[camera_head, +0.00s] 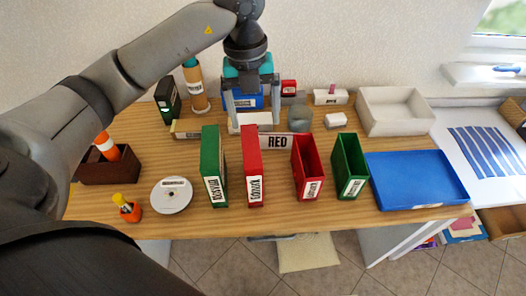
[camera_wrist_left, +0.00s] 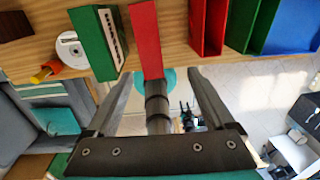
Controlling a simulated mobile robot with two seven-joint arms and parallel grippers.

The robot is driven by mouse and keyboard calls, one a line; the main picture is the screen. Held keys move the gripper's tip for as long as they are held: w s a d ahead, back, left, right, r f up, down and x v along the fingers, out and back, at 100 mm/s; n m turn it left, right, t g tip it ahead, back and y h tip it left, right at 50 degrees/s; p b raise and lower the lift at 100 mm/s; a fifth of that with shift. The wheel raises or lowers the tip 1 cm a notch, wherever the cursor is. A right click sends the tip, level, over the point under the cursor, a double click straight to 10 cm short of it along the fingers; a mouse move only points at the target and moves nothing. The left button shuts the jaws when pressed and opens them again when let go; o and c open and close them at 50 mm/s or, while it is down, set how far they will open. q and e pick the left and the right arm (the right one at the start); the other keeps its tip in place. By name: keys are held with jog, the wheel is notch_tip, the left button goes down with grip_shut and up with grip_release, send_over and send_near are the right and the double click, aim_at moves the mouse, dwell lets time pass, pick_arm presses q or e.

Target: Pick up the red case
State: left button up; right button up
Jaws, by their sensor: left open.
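A closed red case (camera_head: 252,168) with a white label stands upright near the middle of the wooden table. Its red side also shows in the left wrist view (camera_wrist_left: 146,40), beyond and between my fingertips. My left gripper (camera_head: 255,127) comes in from above and points down, just behind the red case in the head view. Its jaws are spread and empty in the left wrist view (camera_wrist_left: 164,72), apart from the case as far as I can see. My right gripper is not in view.
A green case (camera_head: 213,168) stands close left of the red case. To the right are an open red holder (camera_head: 307,167), an open green holder (camera_head: 350,166) and a blue tray (camera_head: 415,180). A disc stack (camera_head: 171,195) lies left. A RED sign (camera_head: 278,141) stands behind.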

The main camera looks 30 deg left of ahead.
aim_at(250, 145)
pick_arm(q)
jog(key=shift+y, duration=0.4)
jog(key=f, duration=0.3)
jog(key=a+f, duration=0.1)
jog(key=f, duration=0.2)
jog(key=a+f, duration=0.1)
jog(key=f, duration=0.1)
jog(key=shift+w+f, duration=0.2)
jog(key=shift+f, duration=0.7)
notch_tip(250, 145, down, 5)
jog(key=shift+w+d+r, duration=0.1)
jog(key=shift+d, duration=0.05)
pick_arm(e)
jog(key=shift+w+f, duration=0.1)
pick_arm(q)
jog(key=shift+c, duration=0.4)
grip_shut()
